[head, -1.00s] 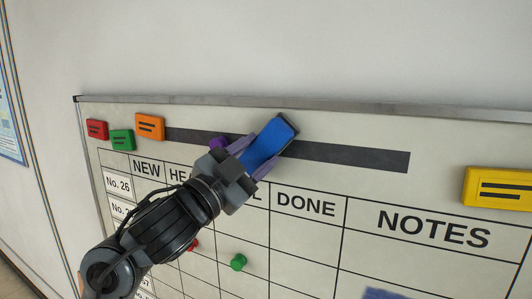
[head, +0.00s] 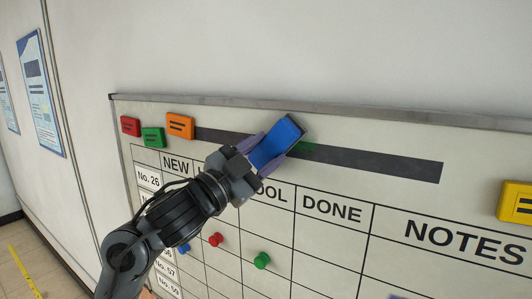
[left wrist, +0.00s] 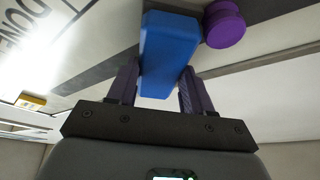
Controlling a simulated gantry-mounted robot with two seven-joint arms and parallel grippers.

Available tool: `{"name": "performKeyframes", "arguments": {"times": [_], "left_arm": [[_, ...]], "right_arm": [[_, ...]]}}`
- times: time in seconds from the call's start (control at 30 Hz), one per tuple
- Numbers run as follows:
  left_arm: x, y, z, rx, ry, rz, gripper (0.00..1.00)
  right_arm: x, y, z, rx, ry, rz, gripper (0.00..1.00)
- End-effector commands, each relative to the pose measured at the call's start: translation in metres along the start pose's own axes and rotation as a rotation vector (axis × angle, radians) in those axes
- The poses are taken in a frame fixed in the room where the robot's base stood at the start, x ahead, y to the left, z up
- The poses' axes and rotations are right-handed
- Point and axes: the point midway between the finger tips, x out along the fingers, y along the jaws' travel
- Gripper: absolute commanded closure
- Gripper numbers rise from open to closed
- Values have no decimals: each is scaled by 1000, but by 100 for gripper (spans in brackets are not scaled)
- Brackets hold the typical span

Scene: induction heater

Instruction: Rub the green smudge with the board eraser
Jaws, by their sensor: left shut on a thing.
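My left gripper (head: 262,155) is shut on the blue board eraser (head: 281,137), which has a dark pad side. The eraser is tilted and lies over the dark strip (head: 370,163) near the top of the whiteboard. I cannot tell whether its pad touches the board. The green smudge (head: 304,148) shows faintly on the strip just right of the eraser; part may be hidden behind it. In the left wrist view the eraser (left wrist: 168,50) sits between both purple fingers (left wrist: 155,93), and the smudge does not show. My right gripper is not in view.
A purple round magnet (left wrist: 224,24) is close beside the eraser. Red (head: 131,126), green (head: 153,137) and orange (head: 180,125) blocks sit at the board's upper left, a yellow one (head: 515,203) at the right.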

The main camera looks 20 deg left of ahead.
Motion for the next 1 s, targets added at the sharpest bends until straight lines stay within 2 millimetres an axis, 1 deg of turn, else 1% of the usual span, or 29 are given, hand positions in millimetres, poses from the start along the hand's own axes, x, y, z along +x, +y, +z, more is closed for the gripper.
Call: {"name": "performKeyframes", "arguments": {"times": [0.17,0.5,0.77,1.0], "left_arm": [[2,5,-3,-1,-2,0,74],[6,26,-20,0,0,2,74],[8,32,-26,-1,0,0,74],[13,44,-36,-1,0,1,74]], "right_arm": [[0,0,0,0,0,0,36],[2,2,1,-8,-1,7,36],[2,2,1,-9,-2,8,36],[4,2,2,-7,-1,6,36]]}}
